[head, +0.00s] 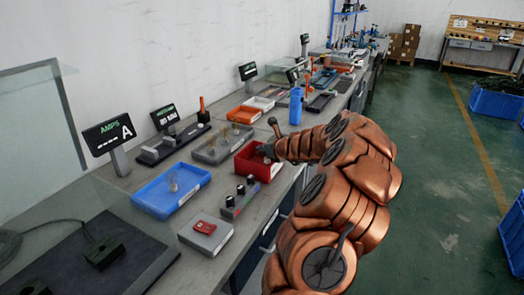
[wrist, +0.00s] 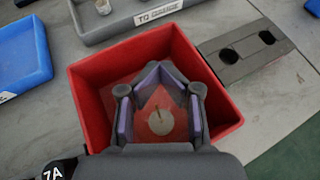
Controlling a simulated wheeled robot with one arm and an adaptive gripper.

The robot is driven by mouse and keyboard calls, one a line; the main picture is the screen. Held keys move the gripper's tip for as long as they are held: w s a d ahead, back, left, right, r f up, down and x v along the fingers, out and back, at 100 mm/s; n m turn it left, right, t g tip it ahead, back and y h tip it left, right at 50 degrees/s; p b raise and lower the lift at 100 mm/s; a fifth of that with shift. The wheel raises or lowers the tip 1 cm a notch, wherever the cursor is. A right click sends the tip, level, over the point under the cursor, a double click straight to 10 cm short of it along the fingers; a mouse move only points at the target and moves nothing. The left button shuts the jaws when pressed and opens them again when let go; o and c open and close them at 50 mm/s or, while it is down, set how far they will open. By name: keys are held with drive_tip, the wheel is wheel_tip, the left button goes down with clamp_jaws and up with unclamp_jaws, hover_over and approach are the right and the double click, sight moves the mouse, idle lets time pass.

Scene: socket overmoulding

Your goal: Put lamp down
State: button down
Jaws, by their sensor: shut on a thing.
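The lamp (wrist: 160,123) is a small whitish round piece with a thin stem, seen between the fingers in the wrist view. My gripper (wrist: 160,85) is shut on it, with its dark, purple-padded fingers around it. The gripper points down into the red bin (wrist: 98,88). In the head view, my gripper (head: 266,150) is over the red bin (head: 245,168) on the workbench. The lamp is hidden there. I cannot tell whether the lamp touches the bin floor.
A grey tray (head: 205,154) holding small parts stands left of the bin. A blue tray (head: 150,203) with clear parts is nearer. A block with black knobs (head: 240,200) stands in front of the bin. A grey block with two holes (wrist: 250,55) is beside the bin.

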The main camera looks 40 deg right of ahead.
drive_tip(key=shift+f, duration=0.6)
drive_tip(key=c, duration=0.8)
unclamp_jaws()
drive_tip(key=shift+r, duration=0.1)
drive_tip(key=shift+r, duration=0.55)
drive_tip(key=v, duration=1.2)
drive_tip(key=shift+p, duration=0.3)
